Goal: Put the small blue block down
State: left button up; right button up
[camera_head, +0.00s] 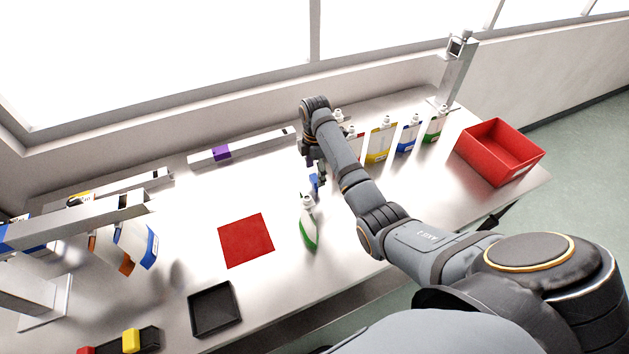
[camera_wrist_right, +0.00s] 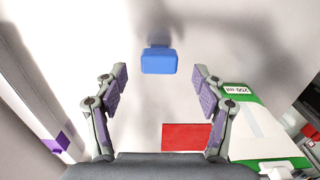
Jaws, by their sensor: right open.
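The small blue block (camera_wrist_right: 159,61) shows in the wrist view on the pale table surface, centred just past the fingertips, with clear space on both sides. In the head view the blue block (camera_head: 313,184) is partly hidden by my right gripper (camera_head: 316,174). My right gripper (camera_wrist_right: 160,77) is open, its two purple-padded fingers apart and neither touching the block. My left gripper is not in view.
A white pouch with a green end (camera_head: 308,225) stands close to my right gripper. A red mat (camera_head: 246,240) and a black tray (camera_head: 214,308) lie left of it. Several pouches (camera_head: 381,140) line the back, with a red bin (camera_head: 500,152) at the right. A rail carries a purple block (camera_head: 221,153).

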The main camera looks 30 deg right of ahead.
aim_at(315, 178)
jog(key=shift+f+p, duration=0.75)
jog(key=shift+f, duration=0.2)
notch_tip(315, 178, down, 3)
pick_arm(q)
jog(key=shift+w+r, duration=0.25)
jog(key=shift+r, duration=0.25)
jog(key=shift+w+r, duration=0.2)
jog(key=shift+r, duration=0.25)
pick_arm(e)
jog(key=c, duration=1.3)
notch_tip(315, 178, up, 10)
jog(key=shift+f+b, duration=0.1)
jog(key=shift+b, duration=1)
notch_tip(315, 178, down, 4)
jog(key=b, duration=0.4)
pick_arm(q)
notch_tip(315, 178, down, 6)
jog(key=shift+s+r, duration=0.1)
pick_arm(e)
jog(key=shift+w+r, duration=0.15)
jog(key=shift+r, duration=0.1)
